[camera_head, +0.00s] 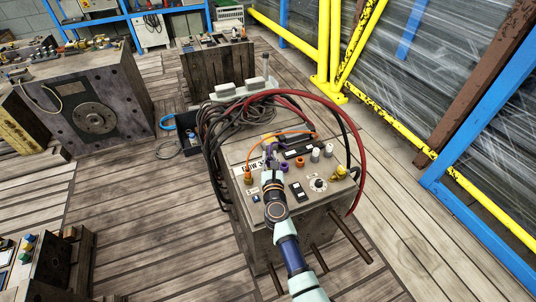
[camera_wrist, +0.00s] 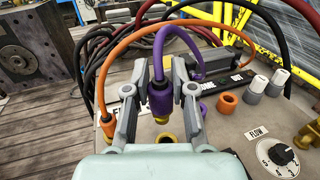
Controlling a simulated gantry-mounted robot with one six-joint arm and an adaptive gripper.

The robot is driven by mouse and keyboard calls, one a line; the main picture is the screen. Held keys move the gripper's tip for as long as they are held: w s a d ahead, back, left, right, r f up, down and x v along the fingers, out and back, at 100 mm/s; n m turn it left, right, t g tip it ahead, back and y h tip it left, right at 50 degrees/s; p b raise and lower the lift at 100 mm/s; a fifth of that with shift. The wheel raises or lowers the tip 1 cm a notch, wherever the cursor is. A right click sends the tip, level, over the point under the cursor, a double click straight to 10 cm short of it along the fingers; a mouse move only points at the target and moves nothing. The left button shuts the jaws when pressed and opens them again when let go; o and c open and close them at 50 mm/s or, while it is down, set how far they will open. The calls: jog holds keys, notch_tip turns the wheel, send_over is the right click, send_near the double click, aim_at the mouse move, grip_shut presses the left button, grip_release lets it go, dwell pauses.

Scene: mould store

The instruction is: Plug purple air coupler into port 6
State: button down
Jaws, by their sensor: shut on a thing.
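My gripper (camera_head: 271,176) is over the top of the grey box; in the wrist view its two fingers (camera_wrist: 160,105) are shut on the purple air coupler (camera_wrist: 157,92). The coupler is upright, brass end down, with a purple hose arching from its top. A brass fitting (camera_wrist: 165,138) shows just below it, partly hidden by my gripper; I cannot tell whether they touch. A purple-ringed port (camera_wrist: 204,107) and an orange-ringed port (camera_wrist: 228,101) lie to the right. The port numbers are not legible, so I cannot tell which is port 6.
An orange coupler (camera_wrist: 82,113) with an orange hose stands left of my gripper. Two white-topped ports (camera_wrist: 266,85), a flow dial (camera_wrist: 279,153) and a brass fitting (camera_wrist: 308,132) are to the right. Red and black hoses (camera_head: 325,105) arch behind and beside the box.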

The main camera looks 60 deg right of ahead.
jog(key=shift+s+d+f, duration=0.1)
jog(key=shift+s+d, duration=0.1)
jog(key=shift+d, duration=0.1)
notch_tip(320, 180, down, 5)
jog(key=b, duration=0.5)
jog(key=shift+f+b, duration=0.2)
jog(key=shift+b, duration=0.15)
jog(key=shift+f, duration=0.25)
dwell(0.6)
jog(key=shift+f+b, duration=0.4)
jog(key=shift+b, duration=0.25)
jog(key=shift+f+b, duration=0.45)
jog(key=shift+f, duration=0.15)
dwell(0.8)
jog(key=c, duration=0.5)
grip_release()
jog(key=shift+r, duration=0.1)
